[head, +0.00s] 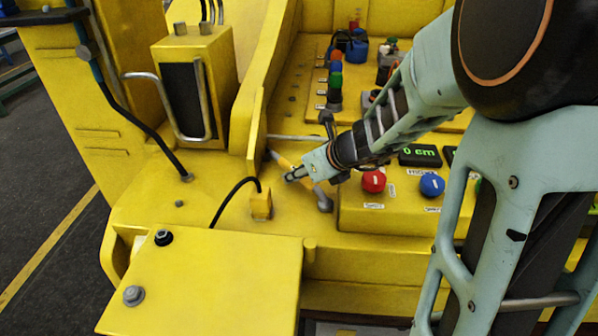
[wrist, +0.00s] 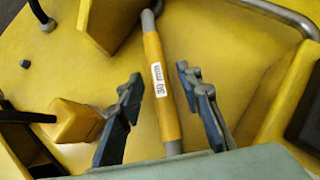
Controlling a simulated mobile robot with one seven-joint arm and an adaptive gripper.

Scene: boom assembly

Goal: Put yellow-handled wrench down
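The yellow-handled wrench (wrist: 163,100) lies on the yellow machine deck in the wrist view. It has grey metal ends and a white size label on its handle. In the head view the wrench (head: 283,162) is partly hidden by my gripper (head: 297,174). In the wrist view my gripper (wrist: 160,78) has its two fingers spread, one on each side of the handle, with visible gaps between the fingers and the handle. Its lower end is hidden behind the gripper body.
A control box with a red knob (head: 373,182) and a blue knob (head: 432,185) stands right of the gripper. A yellow block with a black cable (head: 262,204) stands to the left. An upright yellow plate (head: 257,135) rises close behind. Bare deck lies at left.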

